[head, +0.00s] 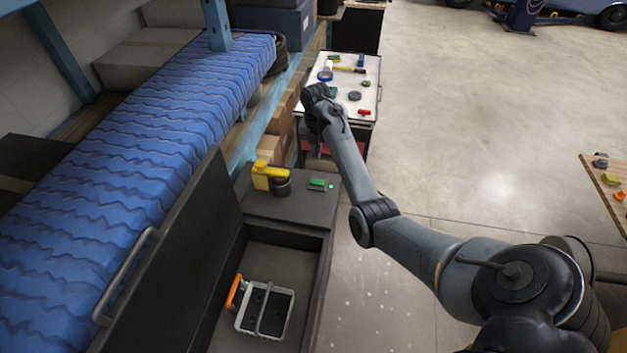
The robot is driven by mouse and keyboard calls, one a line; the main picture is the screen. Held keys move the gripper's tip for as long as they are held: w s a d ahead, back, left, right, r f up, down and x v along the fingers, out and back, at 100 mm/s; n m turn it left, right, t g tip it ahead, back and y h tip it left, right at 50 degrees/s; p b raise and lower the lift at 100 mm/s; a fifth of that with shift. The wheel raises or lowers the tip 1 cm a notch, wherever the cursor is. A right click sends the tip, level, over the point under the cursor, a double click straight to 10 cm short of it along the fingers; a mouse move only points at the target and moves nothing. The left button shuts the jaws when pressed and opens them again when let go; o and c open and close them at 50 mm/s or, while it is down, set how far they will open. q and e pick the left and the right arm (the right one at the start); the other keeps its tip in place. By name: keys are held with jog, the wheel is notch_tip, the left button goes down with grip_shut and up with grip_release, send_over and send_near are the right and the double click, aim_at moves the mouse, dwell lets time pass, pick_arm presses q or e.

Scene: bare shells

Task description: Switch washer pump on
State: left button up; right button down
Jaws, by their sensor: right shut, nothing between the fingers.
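The washer is a dark open-topped tub (324,240) with its lid (175,255) raised on the left. On the flat deck at its far end sits a yellow pump-like unit (268,176) with a dark round part. To its right on the deck is a small green switch (317,184) with a small bright green spot beside it. My right gripper (317,152) is small and partly hidden by its own wrist; it is shut and empty, pointing down beyond the switch and apparently apart from it. My left gripper is out of view.
A grey-framed basket (245,322) and an orange-handled item (234,291) lie in the tub. Beyond stands a white-topped cart (345,98) with small tools. A blue-covered shelf (130,140) and cardboard boxes line the left. The floor (470,130) at right is open.

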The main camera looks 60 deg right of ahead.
jog(key=shift+w+r, duration=0.45)
jog(key=shift+r, duration=0.05)
jog(key=shift+f, duration=0.1)
send_near(314, 182)
notch_tip(314, 182, down, 6)
jog(key=shift+f, duration=0.45)
dwell(0.3)
jog(key=shift+s+d, duration=0.1)
